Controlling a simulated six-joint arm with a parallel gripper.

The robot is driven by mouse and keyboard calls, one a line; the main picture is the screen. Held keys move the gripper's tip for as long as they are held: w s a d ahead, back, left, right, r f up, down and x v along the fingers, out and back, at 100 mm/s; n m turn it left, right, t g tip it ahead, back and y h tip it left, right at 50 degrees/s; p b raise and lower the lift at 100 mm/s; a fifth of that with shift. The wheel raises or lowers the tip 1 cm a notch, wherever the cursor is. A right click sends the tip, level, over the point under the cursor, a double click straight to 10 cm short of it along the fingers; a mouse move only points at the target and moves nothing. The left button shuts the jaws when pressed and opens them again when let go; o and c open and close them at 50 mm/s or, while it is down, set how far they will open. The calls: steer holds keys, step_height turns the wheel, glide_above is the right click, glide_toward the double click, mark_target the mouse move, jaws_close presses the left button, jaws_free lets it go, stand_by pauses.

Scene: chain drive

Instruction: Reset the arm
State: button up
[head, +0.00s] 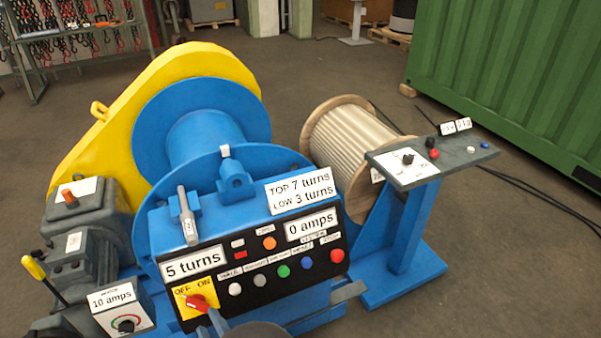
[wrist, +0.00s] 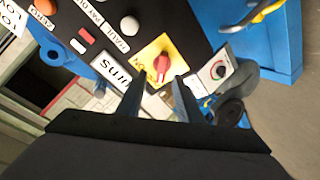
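My gripper (wrist: 158,80) shows in the wrist view with its two dark fingers apart and nothing between them. Beyond the fingertips is the red rotary switch (wrist: 162,62) on its yellow OFF/ON plate; I cannot tell whether a finger touches it. In the head view part of my gripper (head: 218,321) shows at the bottom edge, just below the red switch (head: 197,302). The black control panel (head: 262,290) carries white, orange, green, blue and red buttons. Its displays read "5 turns" (head: 193,263) and "0 amps" (head: 312,225).
A blue winch drum (head: 150,130) with a yellow chain guard (head: 190,60) stands behind the panel. A grey motor (head: 95,250) and a "10 amps" dial box (head: 122,312) are at left. A rope spool (head: 350,140) and blue stand (head: 412,230) are at right.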

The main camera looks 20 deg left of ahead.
steer(key=w+d+r+m+g+h+p, duration=0.1)
steer(key=w+d+r+m+h+p, duration=0.3)
steer(key=w+d, duration=0.5)
steer(key=w+d+r+m+g+h+p, duration=0.1)
steer(key=w+d+r+m+h+p, duration=0.15)
steer(key=w+d+r+m, duration=0.65)
steer(key=s+d+m+g+h+p, duration=0.1)
steer(key=s+d+g+h+p, duration=0.25)
steer(key=d, duration=1.45)
steer(key=s+d+r+m+g+h+p, duration=0.1)
steer(key=s+d+r+m+g, duration=0.2)
steer(key=s+d, duration=0.8)
step_height(320, 180, up, 2)
steer(key=shift+s+d+r+m+h, duration=0.2)
steer(key=shift+d+m+h, duration=0.1)
steer(key=shift+d+m, duration=0.65)
steer(key=shift+a, duration=0.25)
steer(key=shift+c, duration=0.2)
